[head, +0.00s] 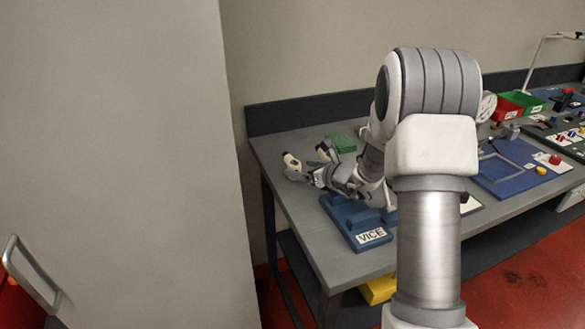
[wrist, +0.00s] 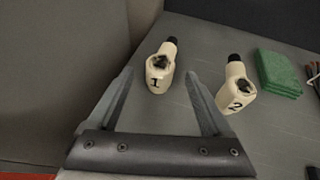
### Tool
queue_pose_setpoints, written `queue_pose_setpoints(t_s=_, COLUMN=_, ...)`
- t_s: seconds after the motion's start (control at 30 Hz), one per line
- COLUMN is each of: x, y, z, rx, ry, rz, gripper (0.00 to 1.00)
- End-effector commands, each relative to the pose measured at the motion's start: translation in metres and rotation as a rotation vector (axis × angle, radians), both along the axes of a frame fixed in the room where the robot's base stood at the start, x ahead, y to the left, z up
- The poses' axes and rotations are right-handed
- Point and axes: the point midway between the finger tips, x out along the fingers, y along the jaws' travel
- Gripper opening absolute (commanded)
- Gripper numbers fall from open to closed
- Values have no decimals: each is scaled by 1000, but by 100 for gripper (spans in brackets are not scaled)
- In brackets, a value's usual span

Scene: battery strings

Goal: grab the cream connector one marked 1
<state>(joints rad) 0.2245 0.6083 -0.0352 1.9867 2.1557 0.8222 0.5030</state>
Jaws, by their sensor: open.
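The cream connector marked 1 (wrist: 158,76) lies on the grey bench in the wrist view, its dark end pointing away. My gripper (wrist: 157,88) is open, with one finger to the left of this connector and the other to its right. The connector lies near the fingertips, and I see no contact. A second cream connector, marked 2 (wrist: 235,93), lies outside the right finger. In the head view my gripper (head: 305,175) is over the bench's left part, near a cream piece (head: 291,161) whose number I cannot read there.
A blue vice (head: 357,222) stands at the bench's front. A blue mat (head: 508,168) and red and green bins (head: 520,104) are farther right. A grey cabinet (head: 115,160) stands left.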

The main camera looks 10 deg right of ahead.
Motion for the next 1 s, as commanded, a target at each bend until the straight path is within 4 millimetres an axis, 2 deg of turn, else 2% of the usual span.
queue_pose_setpoints(t_s=0.13, x=12, y=6, z=-5, rx=0, ry=0, rz=1, gripper=83)
queue_pose_setpoints(t_s=0.37, x=13, y=7, z=-5, rx=0, ry=-1, rz=0, gripper=83)
queue_pose_setpoints(t_s=0.83, x=13, y=6, z=-5, rx=0, ry=-1, rz=0, gripper=0)
queue_pose_setpoints(t_s=1.0, x=13, y=6, z=-4, rx=0, ry=-2, rz=0, gripper=0)
